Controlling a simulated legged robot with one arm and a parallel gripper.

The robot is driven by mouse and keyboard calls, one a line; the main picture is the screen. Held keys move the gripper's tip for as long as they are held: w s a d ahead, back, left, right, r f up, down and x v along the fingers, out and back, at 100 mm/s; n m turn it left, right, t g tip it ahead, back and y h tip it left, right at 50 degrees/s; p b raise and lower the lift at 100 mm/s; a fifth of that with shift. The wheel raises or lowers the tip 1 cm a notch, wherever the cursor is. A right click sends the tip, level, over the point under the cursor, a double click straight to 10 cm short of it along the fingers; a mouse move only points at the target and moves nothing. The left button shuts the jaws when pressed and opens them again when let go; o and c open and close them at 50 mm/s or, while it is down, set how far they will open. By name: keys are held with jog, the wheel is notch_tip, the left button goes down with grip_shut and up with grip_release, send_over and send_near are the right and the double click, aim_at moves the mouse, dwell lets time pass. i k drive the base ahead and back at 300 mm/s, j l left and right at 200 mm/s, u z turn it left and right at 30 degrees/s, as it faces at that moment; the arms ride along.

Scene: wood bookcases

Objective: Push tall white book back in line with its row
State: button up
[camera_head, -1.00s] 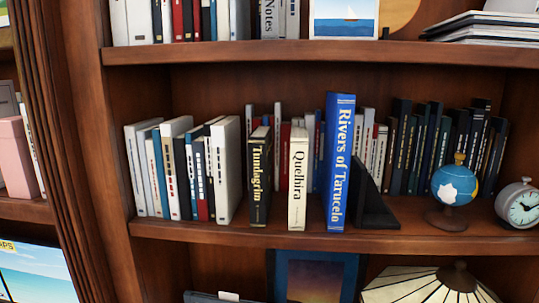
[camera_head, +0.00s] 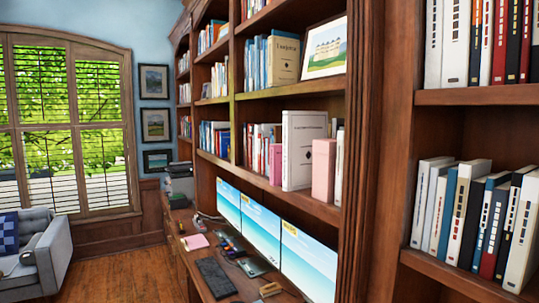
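A tall white book (camera_head: 303,150) with dark lettering and a small dark diamond mark stands upright on the middle shelf of the bay left of the thick wood post. It is taller than the books around it and appears to stand out toward the shelf's front edge. A pink book (camera_head: 276,164) is at its left and a shorter pink book or box (camera_head: 323,170) is at its right. Its row (camera_head: 261,147) of mixed books runs to the left and is partly hidden behind it. My gripper is not in view.
A desk below holds monitors (camera_head: 279,255), a keyboard (camera_head: 215,278) and small items. A grey armchair (camera_head: 52,245) stands at the left by the window. Wood floor (camera_head: 120,276) is open between them. The bookcase post (camera_head: 372,150) stands out at right; another bay with books (camera_head: 478,220) is beyond it.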

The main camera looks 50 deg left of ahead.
aim_at(300, 128)
jog(key=u, duration=1.6)
